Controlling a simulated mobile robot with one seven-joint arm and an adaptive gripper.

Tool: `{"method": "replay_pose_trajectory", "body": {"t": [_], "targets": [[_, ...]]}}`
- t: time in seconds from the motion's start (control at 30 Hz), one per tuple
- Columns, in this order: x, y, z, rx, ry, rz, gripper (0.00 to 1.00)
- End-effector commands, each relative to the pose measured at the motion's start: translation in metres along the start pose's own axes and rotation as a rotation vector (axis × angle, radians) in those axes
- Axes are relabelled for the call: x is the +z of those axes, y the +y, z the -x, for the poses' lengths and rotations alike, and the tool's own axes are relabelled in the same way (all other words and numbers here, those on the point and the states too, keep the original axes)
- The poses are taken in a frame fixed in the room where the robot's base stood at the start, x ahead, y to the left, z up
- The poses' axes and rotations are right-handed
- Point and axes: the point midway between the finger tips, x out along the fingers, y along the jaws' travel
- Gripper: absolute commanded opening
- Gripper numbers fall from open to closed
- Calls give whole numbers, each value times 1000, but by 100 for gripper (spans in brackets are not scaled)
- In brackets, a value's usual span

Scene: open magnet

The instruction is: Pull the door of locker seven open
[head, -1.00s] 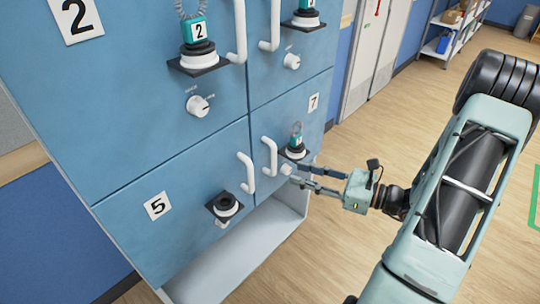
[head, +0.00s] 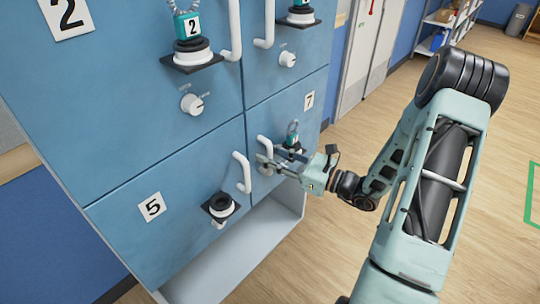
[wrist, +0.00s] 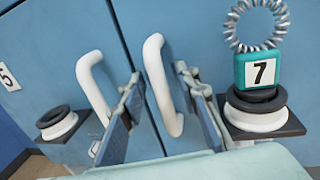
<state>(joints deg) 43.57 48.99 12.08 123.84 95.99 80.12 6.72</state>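The blue door of locker seven (head: 290,115), marked with a "7" plate (head: 309,101), is shut, flush with its neighbours. Its white upright handle (head: 264,146) is at the door's left side. My gripper (head: 264,163) is at this handle, its fingers partly covering the lower part. In the wrist view my gripper (wrist: 157,78) is open, one finger on each side of the white handle (wrist: 158,85), with gaps visible. The teal tag "7" (wrist: 258,70) with a coil sits on a round base on the small black shelf right of the fingers.
Locker five's handle (head: 242,172) stands close left of my gripper; it shows left of the fingers in the wrist view (wrist: 92,85). Locker five's shelf (head: 219,208) holds a black-and-white ring. Wooden floor right of the lockers is clear.

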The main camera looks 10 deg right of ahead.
Motion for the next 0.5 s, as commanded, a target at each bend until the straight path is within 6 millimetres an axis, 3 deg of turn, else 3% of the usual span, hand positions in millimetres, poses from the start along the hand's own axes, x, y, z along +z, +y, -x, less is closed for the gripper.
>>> {"method": "replay_pose_trajectory", "body": {"t": [0.23,0.5], "targets": [[0,0,-1,0,0,0,29],[0,0,-1,0,1,0,0]]}}
